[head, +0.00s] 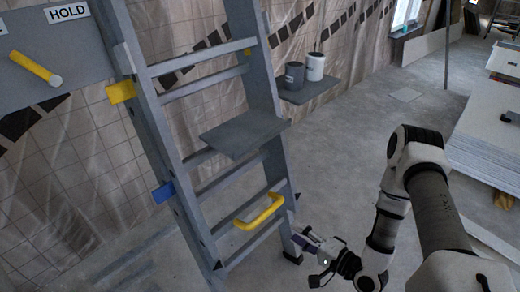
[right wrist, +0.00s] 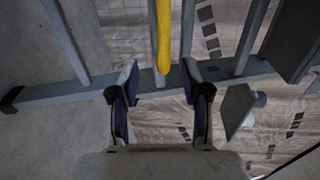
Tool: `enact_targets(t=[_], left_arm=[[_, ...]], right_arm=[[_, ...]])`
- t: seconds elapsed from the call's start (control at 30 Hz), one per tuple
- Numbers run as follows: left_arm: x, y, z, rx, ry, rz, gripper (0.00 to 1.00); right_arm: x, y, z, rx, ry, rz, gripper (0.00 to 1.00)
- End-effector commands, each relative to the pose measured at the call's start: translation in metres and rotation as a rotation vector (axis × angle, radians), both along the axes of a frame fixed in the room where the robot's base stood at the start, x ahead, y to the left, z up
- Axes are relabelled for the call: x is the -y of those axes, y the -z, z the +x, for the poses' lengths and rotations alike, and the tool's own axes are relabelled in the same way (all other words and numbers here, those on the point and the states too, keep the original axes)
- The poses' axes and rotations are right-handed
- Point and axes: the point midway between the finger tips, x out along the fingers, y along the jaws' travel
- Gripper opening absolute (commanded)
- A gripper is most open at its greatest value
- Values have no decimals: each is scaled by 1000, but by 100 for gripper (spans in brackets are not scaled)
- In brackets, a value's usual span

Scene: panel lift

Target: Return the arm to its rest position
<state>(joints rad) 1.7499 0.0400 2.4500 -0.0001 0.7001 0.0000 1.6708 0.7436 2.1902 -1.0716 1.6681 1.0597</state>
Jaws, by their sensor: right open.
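My right arm (head: 384,230) comes in from the right side of the head view. Its gripper (head: 310,248) is low, beside the foot of a grey stepladder (head: 172,150). In the right wrist view the gripper (right wrist: 158,85) is open, with its two fingers apart and nothing between them. A yellow handle (head: 262,212) is fixed low on the ladder, left of the gripper in the head view. In the right wrist view the yellow handle (right wrist: 163,35) lies beyond the fingertips, apart from them as far as I can tell. My left gripper is in neither view.
A grey platform (head: 243,133) juts from the ladder, and a shelf behind holds a dark cup (head: 294,75) and a white cup (head: 315,67). A panel marked HOLD (head: 50,45) with a yellow peg is at upper left. Stacked boards (head: 488,140) stand at right. Floor (head: 370,120) between is clear.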

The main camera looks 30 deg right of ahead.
Motion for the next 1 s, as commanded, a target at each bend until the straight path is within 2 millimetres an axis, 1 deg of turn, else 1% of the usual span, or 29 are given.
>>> enact_targets(t=[0.13,0.17,0.23,0.27,0.33,0.37,0.4,0.43,0.47,0.5,0.53,0.57,0.6,0.63,0.67,0.7,0.77,0.8,0.87,0.9,0.93,0.97,1.0], left_arm=[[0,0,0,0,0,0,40],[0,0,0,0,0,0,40],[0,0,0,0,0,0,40],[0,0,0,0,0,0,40],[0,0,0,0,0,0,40],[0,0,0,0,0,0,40],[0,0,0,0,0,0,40],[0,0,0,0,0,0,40],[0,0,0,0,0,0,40],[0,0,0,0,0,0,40],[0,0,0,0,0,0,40],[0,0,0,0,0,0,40],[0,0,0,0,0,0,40],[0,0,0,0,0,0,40],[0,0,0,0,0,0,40],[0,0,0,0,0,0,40],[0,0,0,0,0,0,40],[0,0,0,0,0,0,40],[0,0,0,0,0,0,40],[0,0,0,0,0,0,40],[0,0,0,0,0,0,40],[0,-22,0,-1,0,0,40],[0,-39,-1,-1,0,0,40]], right_arm=[[-1,-1,1,3,-2,0,47],[-4,-2,2,5,-11,-1,47],[-21,-5,8,12,-57,-5,47],[-33,-7,10,12,-91,-7,47],[-67,-7,13,-17,-159,-26,47],[-82,-2,13,-55,-185,-54,47],[-101,10,9,-117,-222,-122,47],[-112,22,4,-171,-252,-196,47],[-121,34,-3,-224,-282,-282,47],[-129,52,-16,-299,-327,-406,47],[-132,64,-28,-357,-364,-503,47],[-133,76,-40,-414,-402,-597,47],[-130,89,-58,-487,-455,-715,47],[-126,97,-72,-542,-494,-796,47],[-121,104,-86,-593,-535,-870,47],[-113,110,-104,-660,-587,-956,47],[-100,117,-130,-756,-668,-1060,47],[-90,119,-148,-820,-721,-1113,47],[-77,121,-173,-908,-817,-1176,47],[-73,121,-185,-933,-897,-1212,47],[-73,121,-189,-914,-966,-1240,47],[-73,98,-188,-904,-965,-1243,47],[-73,82,-187,-904,-960,-1241,47]])
